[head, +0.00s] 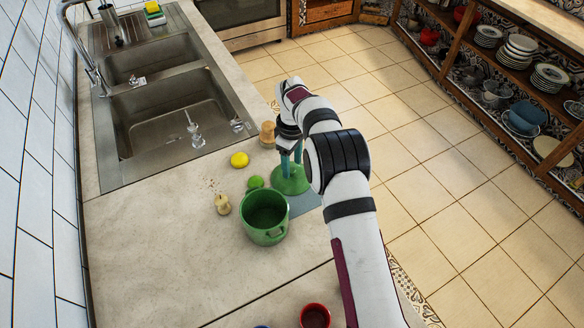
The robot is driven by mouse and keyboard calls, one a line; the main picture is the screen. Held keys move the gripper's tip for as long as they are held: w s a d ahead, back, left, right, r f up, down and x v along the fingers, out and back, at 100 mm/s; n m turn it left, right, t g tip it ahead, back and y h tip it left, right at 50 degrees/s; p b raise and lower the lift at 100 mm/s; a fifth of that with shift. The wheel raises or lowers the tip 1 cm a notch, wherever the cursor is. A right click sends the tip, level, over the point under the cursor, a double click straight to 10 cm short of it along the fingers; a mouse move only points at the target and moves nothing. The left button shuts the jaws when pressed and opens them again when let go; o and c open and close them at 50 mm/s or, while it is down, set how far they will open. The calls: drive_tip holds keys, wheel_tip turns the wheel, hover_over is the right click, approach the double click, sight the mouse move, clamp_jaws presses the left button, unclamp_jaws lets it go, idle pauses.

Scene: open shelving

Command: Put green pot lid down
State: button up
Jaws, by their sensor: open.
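The green pot lid (290,183) is at the right edge of the counter, just behind and right of the green pot (264,217). It looks flat, on or just over a grey mat (306,203); I cannot tell if it touches. My gripper (290,165) points down right above the lid, with its teal fingers apart at the lid's middle. The lid's knob is hard to make out between the fingers. The pot stands upright and uncovered, and its inside looks empty.
A green lime (256,182), a yellow lemon (239,160) and wooden shakers (222,204) (267,133) stand near the pot. A red bowl (315,316) is at the front. The sink (126,145) is at the back left. The counter's front left is clear.

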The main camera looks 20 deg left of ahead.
sight(292, 170)
wheel_tip(292, 170, up, 10)
drive_tip(key=s+d+r+m+y, duration=0.1)
drive_tip(key=s+d+r+m, duration=1.05)
drive_tip(key=s+d, duration=0.4)
drive_tip(key=s+d+f+m, duration=0.2)
drive_tip(key=s+d+m, duration=0.1)
drive_tip(key=s, duration=0.6)
drive_tip(key=s+d+f+m, duration=0.2)
drive_tip(key=s+m, duration=0.4)
drive_tip(key=s, duration=0.4)
drive_tip(key=shift+s+d+y, duration=0.2)
drive_tip(key=shift+d+y, duration=0.2)
drive_tip(key=shift+d, duration=0.5)
